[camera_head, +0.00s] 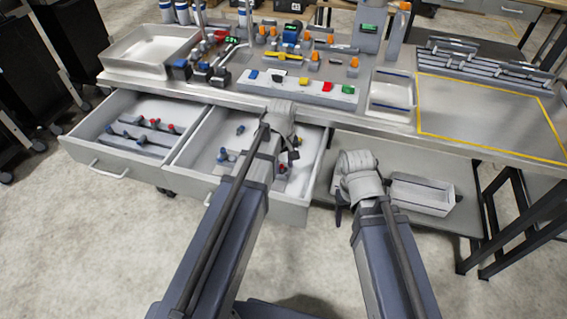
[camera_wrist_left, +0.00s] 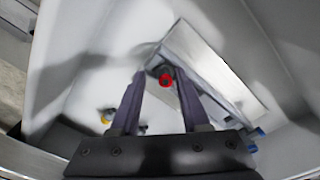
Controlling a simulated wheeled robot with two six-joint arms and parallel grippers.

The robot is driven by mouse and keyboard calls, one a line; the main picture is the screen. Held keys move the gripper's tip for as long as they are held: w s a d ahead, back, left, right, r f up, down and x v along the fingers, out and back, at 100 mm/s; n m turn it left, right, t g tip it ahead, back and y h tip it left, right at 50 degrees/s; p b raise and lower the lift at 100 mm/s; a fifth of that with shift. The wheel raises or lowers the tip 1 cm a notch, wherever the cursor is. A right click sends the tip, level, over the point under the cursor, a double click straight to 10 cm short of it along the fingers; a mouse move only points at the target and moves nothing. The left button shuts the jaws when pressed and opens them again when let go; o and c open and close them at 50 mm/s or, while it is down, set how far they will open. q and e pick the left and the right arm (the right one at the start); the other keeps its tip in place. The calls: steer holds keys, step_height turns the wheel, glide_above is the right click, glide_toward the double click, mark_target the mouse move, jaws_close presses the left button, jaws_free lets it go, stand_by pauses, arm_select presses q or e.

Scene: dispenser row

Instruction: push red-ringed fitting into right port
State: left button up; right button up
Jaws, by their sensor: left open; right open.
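A small fitting with a red ring (camera_wrist_left: 166,81) shows in the left wrist view, between the fingertips of my left gripper (camera_wrist_left: 160,78). The two fingers stand apart on either side of it; whether either touches it I cannot tell. A grey metal block (camera_wrist_left: 205,62) lies right beside the ring; whether the fitting sits in it is unclear. In the head view my left wrist reaches over the right-hand open drawer (camera_head: 205,132), its fingertips hidden. My right gripper (camera_head: 340,205) is open and empty, in front of the bench. I cannot make out the right port.
Blue fittings (camera_head: 223,155) lie in the right-hand drawer. The left-hand drawer (camera_head: 95,118) holds red and blue fittings. A strip with coloured blocks (camera_head: 300,88) and a white tray (camera_head: 150,48) are on the bench. The yellow-outlined area (camera_head: 490,112) is clear.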

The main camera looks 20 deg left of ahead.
mark_target(283, 167)
arm_select(q)
steer(key=shift+w+p, duration=0.1)
steer(key=shift+p, duration=0.25)
steer(key=r+p, duration=0.7)
steer(key=p, duration=0.1)
steer(key=shift+s+r, duration=0.2)
steer(key=shift+s, duration=0.2)
steer(key=shift+r, duration=0.15)
steer(key=shift+r, duration=0.1)
